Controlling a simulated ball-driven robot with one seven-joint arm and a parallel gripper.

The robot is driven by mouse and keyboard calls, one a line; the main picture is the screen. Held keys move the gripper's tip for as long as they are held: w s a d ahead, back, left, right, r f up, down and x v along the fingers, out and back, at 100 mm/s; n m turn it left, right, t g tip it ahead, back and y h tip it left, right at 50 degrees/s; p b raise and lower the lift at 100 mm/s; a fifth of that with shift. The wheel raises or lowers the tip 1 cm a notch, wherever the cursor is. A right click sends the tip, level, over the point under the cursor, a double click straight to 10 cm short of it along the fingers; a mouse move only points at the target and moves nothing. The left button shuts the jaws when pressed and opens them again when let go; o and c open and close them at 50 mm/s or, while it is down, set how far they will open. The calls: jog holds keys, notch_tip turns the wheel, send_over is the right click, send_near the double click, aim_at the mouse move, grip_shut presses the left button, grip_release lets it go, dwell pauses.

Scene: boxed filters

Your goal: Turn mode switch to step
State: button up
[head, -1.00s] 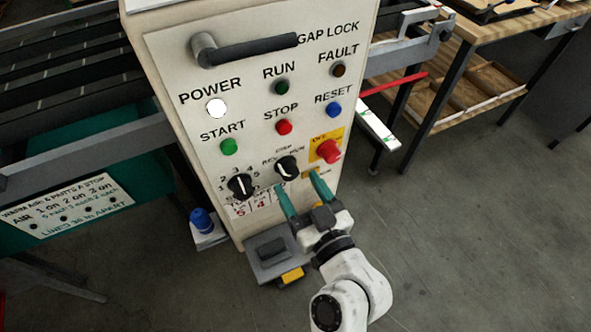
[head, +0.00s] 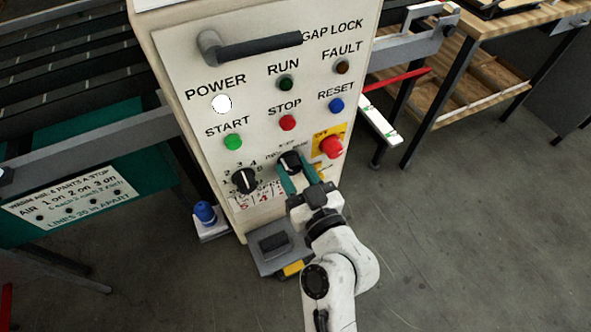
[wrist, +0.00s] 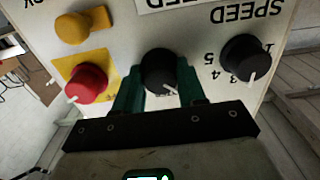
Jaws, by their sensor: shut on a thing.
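A white pointer mark shows on the knob's lower right there. The labels around the switch are mostly hidden by the fingers.
Power, start, stop and reset buttons sit above on the panel, with a black handle (head: 255,46) at the top. A grey foot-pedal-like box (head: 275,250) stands below.

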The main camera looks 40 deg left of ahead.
jog(key=c, duration=0.3)
jog(key=shift+c, duration=0.2)
jog(key=shift+m, duration=0.3)
jog(key=m, duration=0.4)
jog(key=shift+m+p, duration=0.35)
jog(key=shift+m, duration=1.85)
jog(key=o, duration=1.1)
jog(key=shift+c, duration=0.2)
